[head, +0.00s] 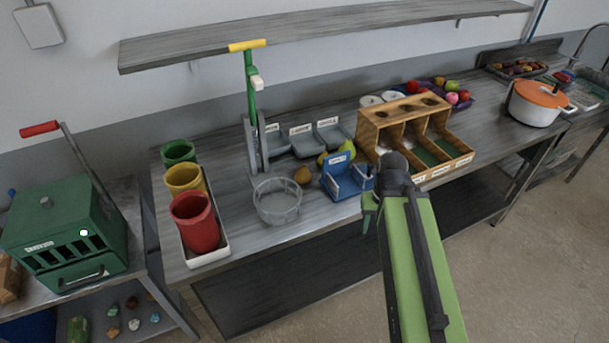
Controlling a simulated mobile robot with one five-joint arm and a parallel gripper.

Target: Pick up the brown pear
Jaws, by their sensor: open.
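The brown pear (303,175) is a small rounded brown-orange thing on the grey workbench (240,225). It sits just behind the clear round basket (277,203) and left of the blue labelled stand (343,178). My green arm reaches in from the lower right. My gripper (369,205) is at the bench's front edge, right of the blue stand and well apart from the pear. It is open and I see nothing in it. My own arm partly hides the jaws.
Green, yellow and red cups (195,222) stand in a white tray at left. A green-and-yellow post (251,90) rises behind the pear. Yellow-green fruit (341,152) lies behind the blue stand. A wooden compartment box (408,125) stands right. A shelf (320,38) overhangs the back.

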